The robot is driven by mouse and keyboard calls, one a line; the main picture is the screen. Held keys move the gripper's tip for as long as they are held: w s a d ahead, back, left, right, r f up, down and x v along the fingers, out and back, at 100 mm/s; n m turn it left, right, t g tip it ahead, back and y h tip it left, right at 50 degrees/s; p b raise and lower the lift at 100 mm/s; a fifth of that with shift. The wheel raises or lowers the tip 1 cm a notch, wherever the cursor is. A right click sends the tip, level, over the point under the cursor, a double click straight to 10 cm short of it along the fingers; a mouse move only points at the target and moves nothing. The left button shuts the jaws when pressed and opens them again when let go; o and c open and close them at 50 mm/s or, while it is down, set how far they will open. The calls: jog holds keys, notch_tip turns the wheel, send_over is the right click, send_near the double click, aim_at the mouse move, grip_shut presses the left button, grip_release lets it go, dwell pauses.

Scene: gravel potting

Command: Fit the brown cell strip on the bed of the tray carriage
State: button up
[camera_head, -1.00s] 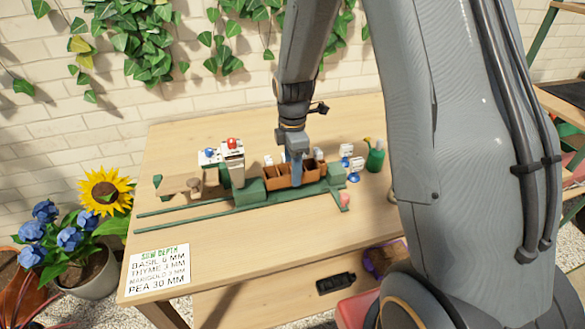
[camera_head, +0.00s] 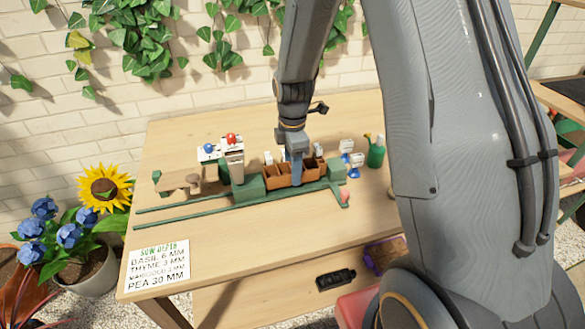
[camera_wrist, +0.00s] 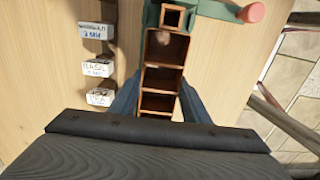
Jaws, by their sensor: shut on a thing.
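The brown cell strip (camera_head: 281,178), an open row of several square cells, sits level at the green tray carriage (camera_head: 249,189) on the table. My gripper (camera_head: 296,172) points down and is shut on the strip near its middle. In the wrist view the strip (camera_wrist: 161,79) runs away from me between my blue fingers (camera_wrist: 158,105). The green carriage end (camera_wrist: 208,9) shows past its far end. Whether the strip's underside rests fully on the bed is hidden.
Two green rails (camera_head: 185,216) run left from the carriage. White labelled seed packets (camera_wrist: 98,68) stand beside the strip. A dispenser with a red knob (camera_head: 231,150) stands to its left, a green watering can (camera_head: 375,155) to its right.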

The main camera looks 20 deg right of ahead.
jog(key=shift+f, duration=0.9)
dwell(0.5)
jog(key=o, duration=1.3)
jog(key=shift+o, duration=0.2)
jog(key=shift+r+p, duration=2.45)
jog(key=shift+r, duration=1.05)
jog(key=s+r+m+b, duration=0.2)
jog(key=s+r+m, duration=0.1)
jog(key=s+m, duration=0.5)
jog(key=s+r+m+t+b, duration=0.1)
jog(key=s+r+m+b, duration=0.1)
jog(key=s+m, duration=0.7)
jog(key=shift+s+d+r+m, duration=0.15)
jog(key=shift+d+r+m, duration=0.25)
jog(key=shift+r+m, duration=0.1)
